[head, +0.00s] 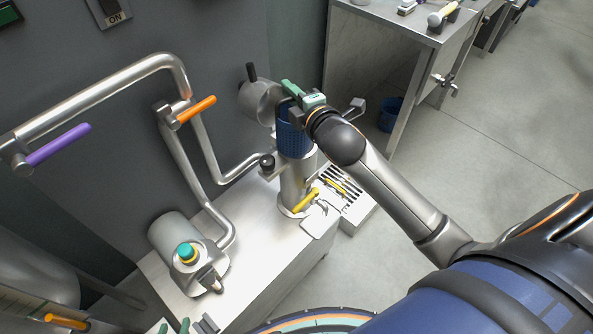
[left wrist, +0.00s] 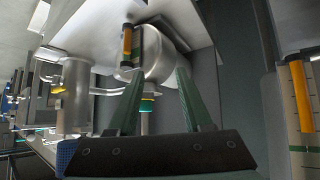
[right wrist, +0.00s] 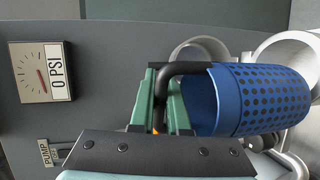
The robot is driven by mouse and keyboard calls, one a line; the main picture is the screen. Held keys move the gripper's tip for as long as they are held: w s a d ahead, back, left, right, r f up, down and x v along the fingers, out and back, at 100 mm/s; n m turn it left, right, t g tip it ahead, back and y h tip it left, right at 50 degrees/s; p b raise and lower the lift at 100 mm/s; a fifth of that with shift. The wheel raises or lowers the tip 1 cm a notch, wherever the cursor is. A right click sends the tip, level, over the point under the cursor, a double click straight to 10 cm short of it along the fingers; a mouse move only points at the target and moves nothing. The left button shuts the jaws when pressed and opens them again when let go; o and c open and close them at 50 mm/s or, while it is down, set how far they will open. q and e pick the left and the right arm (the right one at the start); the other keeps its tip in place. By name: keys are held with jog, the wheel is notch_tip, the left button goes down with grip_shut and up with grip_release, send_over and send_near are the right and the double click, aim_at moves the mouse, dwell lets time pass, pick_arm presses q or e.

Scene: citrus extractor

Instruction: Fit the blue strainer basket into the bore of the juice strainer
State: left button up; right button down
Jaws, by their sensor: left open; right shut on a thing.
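The blue perforated strainer basket (head: 293,136) hangs upright by its dark handle (right wrist: 183,69) from my right gripper (head: 297,95). It is at the top of the steel juice strainer body (head: 294,184), in line with it in the head view. I cannot tell whether its lower end is inside the bore, as the rim is hidden. In the right wrist view the basket (right wrist: 262,98) lies right of my right gripper (right wrist: 168,84), whose fingers are shut on the handle. My left gripper (left wrist: 158,80) is open and empty; its fingertips (head: 174,326) show at the head view's bottom edge.
A round steel cover (head: 258,103) stands beside the strainer top. Pipes with a purple handle (head: 58,145) and an orange handle (head: 196,110) run along the wall. A steel pump (head: 176,238) stands on the bench. A yellow-handled valve (head: 306,201) and drain tray (head: 342,186) sit by the strainer foot.

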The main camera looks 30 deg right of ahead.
notch_tip(320, 180, down, 11)
jog(key=w+d+b, duration=0.2)
jog(key=b, duration=0.1)
jog(key=shift+w+d+h, duration=0.15)
jog(key=shift+w+h, duration=0.05)
jog(key=shift+h, duration=0.1)
pick_arm(q)
jog(key=f, duration=0.1)
jog(key=w+d+f, duration=0.1)
jog(key=shift+d+f, duration=0.15)
jog(key=shift+f, duration=0.15)
pick_arm(e)
jog(key=c, duration=0.9)
grip_release()
pick_arm(q)
jog(key=shift+s, duration=0.1)
